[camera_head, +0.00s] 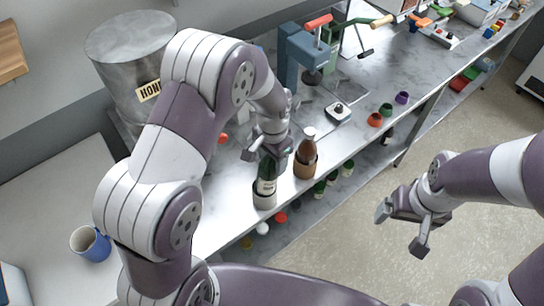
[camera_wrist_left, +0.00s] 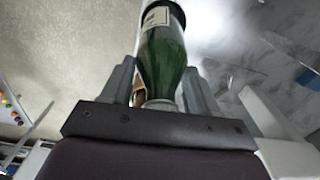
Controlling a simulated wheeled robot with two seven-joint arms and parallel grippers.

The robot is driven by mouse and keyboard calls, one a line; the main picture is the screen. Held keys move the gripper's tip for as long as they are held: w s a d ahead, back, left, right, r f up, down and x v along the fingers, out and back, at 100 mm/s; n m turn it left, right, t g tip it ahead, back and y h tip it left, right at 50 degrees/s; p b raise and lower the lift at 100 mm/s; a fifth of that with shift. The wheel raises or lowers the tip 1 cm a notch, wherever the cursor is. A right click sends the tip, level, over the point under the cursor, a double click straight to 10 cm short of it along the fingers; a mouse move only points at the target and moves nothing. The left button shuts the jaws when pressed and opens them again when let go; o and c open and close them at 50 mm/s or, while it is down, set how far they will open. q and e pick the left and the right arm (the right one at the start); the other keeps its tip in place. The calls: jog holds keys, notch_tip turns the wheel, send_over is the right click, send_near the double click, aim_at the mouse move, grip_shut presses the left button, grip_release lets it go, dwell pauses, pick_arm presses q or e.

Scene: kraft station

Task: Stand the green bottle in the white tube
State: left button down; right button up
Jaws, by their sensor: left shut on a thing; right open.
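The green bottle (camera_head: 267,174) has a pale label and is upright in the head view. My left gripper (camera_head: 266,150) is shut on its upper part, and the wrist view shows the bottle (camera_wrist_left: 166,58) between the two fingers (camera_wrist_left: 160,88). The white tube (camera_head: 264,200) stands near the counter's front edge, directly under the bottle. The bottle's lower end overlaps the tube's mouth and appears to be inside it; how deep it sits is hidden. My right gripper (camera_head: 402,224) is open and empty, over the floor right of the counter.
A brown bottle (camera_head: 307,149) stands in a brown tube (camera_head: 305,169) close to the right of the white tube. A blue mug (camera_head: 90,243) and a large metal drum (camera_head: 132,60) are at the left. Small coloured cups (camera_head: 375,119) sit along the counter's front edge.

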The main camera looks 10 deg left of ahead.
pick_arm(q)
jog(key=shift+w+f+b, duration=0.15)
jog(key=shift+f+b, duration=0.25)
jog(key=shift+f, duration=0.55)
jog(key=shift+w+f+b, duration=0.15)
jog(key=shift+f+b, duration=0.7)
jog(key=shift+f, duration=0.2)
grip_release()
dwell(0.4)
dwell(0.5)
